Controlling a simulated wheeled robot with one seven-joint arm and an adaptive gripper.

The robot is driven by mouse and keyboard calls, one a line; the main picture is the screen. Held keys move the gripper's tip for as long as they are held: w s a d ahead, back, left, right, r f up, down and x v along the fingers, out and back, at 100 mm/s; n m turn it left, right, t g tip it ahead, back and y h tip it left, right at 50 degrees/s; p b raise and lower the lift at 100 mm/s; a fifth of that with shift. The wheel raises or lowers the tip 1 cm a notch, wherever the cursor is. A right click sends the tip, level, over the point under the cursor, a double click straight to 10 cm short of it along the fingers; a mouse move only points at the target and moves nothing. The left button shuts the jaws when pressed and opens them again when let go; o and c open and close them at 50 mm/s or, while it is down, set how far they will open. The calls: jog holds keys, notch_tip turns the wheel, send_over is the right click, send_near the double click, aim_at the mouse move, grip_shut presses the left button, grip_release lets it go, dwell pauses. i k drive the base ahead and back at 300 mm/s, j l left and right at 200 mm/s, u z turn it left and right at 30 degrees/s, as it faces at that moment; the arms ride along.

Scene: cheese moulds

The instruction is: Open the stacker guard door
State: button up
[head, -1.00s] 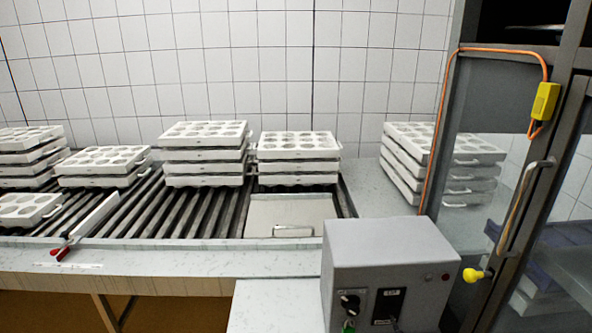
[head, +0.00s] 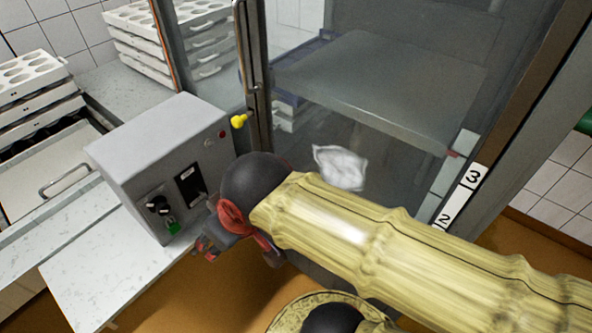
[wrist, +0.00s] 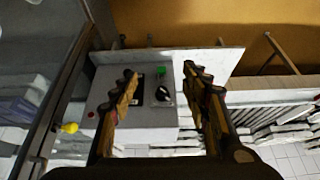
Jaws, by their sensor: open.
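The stacker guard door (head: 330,125) is a clear pane in a dark grey frame, and it looks closed in the head view. Its upright metal handle (head: 242,60) is on the door's left edge. A yellow knob (head: 239,121) sticks out beside the frame below the handle; it also shows at the left of the wrist view (wrist: 69,128). My gripper (head: 207,246) is low in front of the door, beside the control box and below the handle. In the wrist view its two fingers (wrist: 158,98) are apart with nothing between them. My arm hides the door's lower part.
A grey control box (head: 135,130) with a black knob, a switch and a green part stands on a pale counter (head: 100,285) left of the door. Stacked white moulds (head: 30,80) stand at far left. A flat platform (head: 390,95) shows behind the pane.

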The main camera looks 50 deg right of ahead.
aim_at(571, 17)
jog(key=z, duration=1.8)
